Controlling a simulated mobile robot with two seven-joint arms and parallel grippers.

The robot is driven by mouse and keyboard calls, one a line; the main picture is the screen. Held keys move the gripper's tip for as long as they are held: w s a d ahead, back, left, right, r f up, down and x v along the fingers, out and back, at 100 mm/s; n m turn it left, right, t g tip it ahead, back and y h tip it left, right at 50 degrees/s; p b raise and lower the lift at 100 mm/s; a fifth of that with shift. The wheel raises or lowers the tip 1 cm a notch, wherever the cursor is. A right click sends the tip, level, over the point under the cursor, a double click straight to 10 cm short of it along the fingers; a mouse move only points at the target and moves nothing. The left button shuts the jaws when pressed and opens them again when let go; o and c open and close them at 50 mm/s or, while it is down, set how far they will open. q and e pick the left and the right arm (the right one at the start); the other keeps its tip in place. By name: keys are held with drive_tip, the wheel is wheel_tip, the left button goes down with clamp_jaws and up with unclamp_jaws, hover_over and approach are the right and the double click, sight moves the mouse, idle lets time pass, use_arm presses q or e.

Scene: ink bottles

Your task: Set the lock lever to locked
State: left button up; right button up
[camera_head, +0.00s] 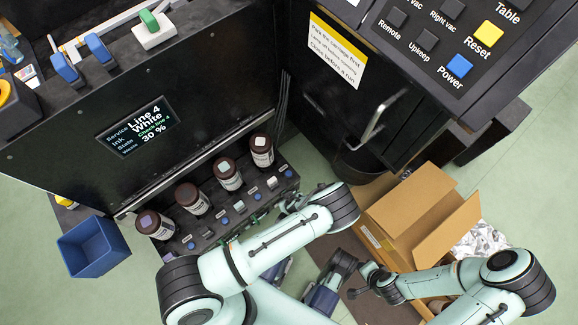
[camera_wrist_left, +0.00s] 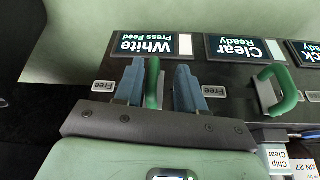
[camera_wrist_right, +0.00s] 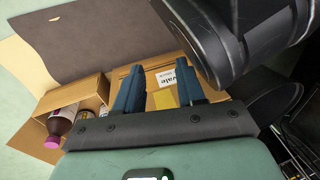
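The green lock lever (camera_wrist_left: 153,86) under the display reading "White Press Feed" (camera_wrist_left: 154,45) stands between the two blue fingers of my left gripper (camera_wrist_left: 158,72). The fingers are apart, with gaps visible on both sides of the lever. A "Free" label (camera_wrist_left: 103,87) sits to the lever's left. A second green lever (camera_wrist_left: 279,88), under "Clear Ready" (camera_wrist_left: 240,48), has its own "Free" label (camera_wrist_left: 214,91). In the head view, my left forearm largely hides the left gripper. My right gripper (camera_wrist_right: 158,75) is open and empty above a cardboard box.
Several brown ink bottles (camera_head: 228,175) stand along the machine's front. Its screen (camera_head: 138,126) reads Line 4 White. A blue bin (camera_head: 92,247) is at the left. An open cardboard carton (camera_head: 412,212) stands at the right.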

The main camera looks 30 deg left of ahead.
use_arm(q)
drive_tip(key=shift+w, duration=0.1)
